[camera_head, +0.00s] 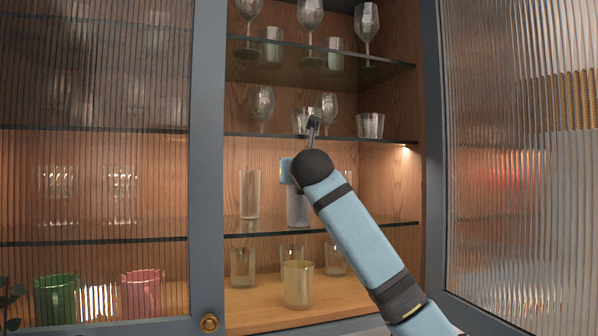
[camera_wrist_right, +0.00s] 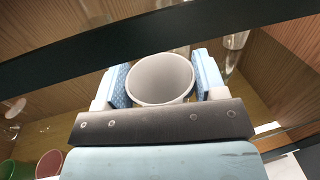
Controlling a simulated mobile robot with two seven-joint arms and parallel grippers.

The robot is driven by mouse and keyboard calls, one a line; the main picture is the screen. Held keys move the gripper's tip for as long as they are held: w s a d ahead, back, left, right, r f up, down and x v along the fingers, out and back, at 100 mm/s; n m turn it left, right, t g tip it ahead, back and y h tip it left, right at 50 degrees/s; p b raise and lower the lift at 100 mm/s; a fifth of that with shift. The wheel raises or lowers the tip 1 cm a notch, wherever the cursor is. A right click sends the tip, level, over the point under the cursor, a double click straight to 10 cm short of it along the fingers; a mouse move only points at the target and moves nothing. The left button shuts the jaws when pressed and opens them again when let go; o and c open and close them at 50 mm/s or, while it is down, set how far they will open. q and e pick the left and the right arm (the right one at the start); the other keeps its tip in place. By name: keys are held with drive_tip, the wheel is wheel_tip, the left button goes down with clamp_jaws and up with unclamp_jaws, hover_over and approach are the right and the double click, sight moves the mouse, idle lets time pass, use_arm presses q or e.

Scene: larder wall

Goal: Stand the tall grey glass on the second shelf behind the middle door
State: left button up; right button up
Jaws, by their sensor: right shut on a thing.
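The tall grey glass (camera_head: 298,210) is upright in the open middle bay, at the second level up, partly hidden by my right wrist. My right gripper (camera_head: 290,172) is shut on it. In the right wrist view, the glass's round mouth (camera_wrist_right: 161,78) sits between the two blue finger pads of the gripper (camera_wrist_right: 160,85). The glass's base is close to the glass shelf (camera_head: 262,232); I cannot tell whether it touches. The ribbed middle door (camera_head: 520,150) stands open at the right. My left gripper is not in view.
A clear tall glass (camera_head: 249,195) stands left on the same shelf. The shelf above (camera_head: 262,136) holds wine glasses and tumblers; its dark edge (camera_wrist_right: 60,62) crosses above my gripper in the wrist view. Several tumblers, one yellowish (camera_head: 298,285), stand on the wooden bottom.

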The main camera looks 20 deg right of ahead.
drive_tip(key=o, duration=1.3)
drive_tip(key=shift+c, duration=0.2)
drive_tip(key=shift+o, duration=1.2)
drive_tip(key=s+a+b, duration=0.2)
drive_tip(key=s+b, duration=0.1)
drive_tip(key=s, duration=0.9)
drive_tip(key=shift+b, duration=0.35)
